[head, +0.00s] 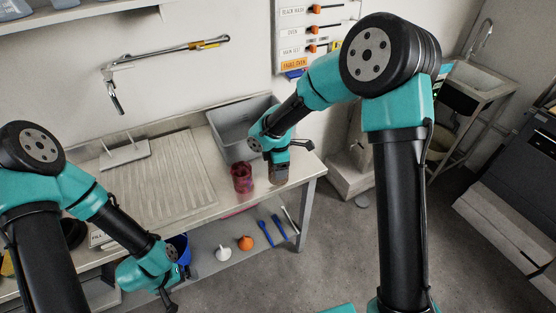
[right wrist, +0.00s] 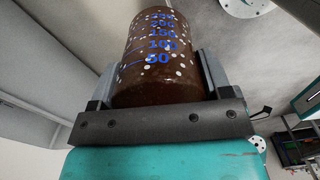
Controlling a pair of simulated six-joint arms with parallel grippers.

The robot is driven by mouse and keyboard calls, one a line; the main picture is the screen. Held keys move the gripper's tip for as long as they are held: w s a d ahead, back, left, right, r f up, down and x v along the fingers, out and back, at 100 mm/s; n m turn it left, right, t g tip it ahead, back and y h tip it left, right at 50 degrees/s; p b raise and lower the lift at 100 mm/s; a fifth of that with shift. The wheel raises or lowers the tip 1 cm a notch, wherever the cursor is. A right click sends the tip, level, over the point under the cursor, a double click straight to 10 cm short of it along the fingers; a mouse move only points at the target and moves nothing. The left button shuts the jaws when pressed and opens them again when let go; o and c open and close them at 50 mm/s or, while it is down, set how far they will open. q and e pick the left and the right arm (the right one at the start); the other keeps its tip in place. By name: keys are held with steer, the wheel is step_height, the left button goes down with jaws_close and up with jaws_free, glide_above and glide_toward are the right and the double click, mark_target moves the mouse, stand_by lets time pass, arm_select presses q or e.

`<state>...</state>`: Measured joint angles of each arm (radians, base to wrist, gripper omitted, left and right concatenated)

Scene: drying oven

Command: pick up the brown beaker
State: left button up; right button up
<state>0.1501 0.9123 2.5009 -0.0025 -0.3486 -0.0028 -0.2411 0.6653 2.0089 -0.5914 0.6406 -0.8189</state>
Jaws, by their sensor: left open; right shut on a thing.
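The brown beaker (right wrist: 158,65) fills the space between my right gripper's fingers in the right wrist view. It has blue volume marks and white specks. In the head view the beaker (head: 278,175) shows below my right gripper (head: 280,158), near the bench's right end. My right gripper is shut on it from both sides. Whether the beaker's base touches the bench is unclear. My left gripper (head: 167,292) is open and empty, low at the front of the bench, far from the beaker.
A dark red beaker (head: 242,178) stands on the bench just left of the brown one. A grey basin (head: 232,136) lies behind them. A ribbed draining board (head: 165,175) is to the left. Several small items, including an orange flask (head: 245,243), sit on the lower shelf.

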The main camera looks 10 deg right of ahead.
steer(key=s+a+r, duration=0.1)
steer(key=s+a, duration=0.2)
steer(key=s, duration=0.8)
steer(key=shift+s, duration=0.2)
steer(key=shift+w+r, duration=0.1)
steer(key=w+a+r+m, duration=0.2)
steer(key=w+r+m, duration=0.3)
steer(key=r+m, duration=0.4)
steer(key=w+a+r+m, duration=0.3)
steer(key=w+r+m, duration=0.2)
steer(key=r+m, duration=0.4)
steer(key=shift+w+a+r, duration=0.2)
steer(key=shift+w+r, duration=0.05)
steer(key=shift+r, duration=0.7)
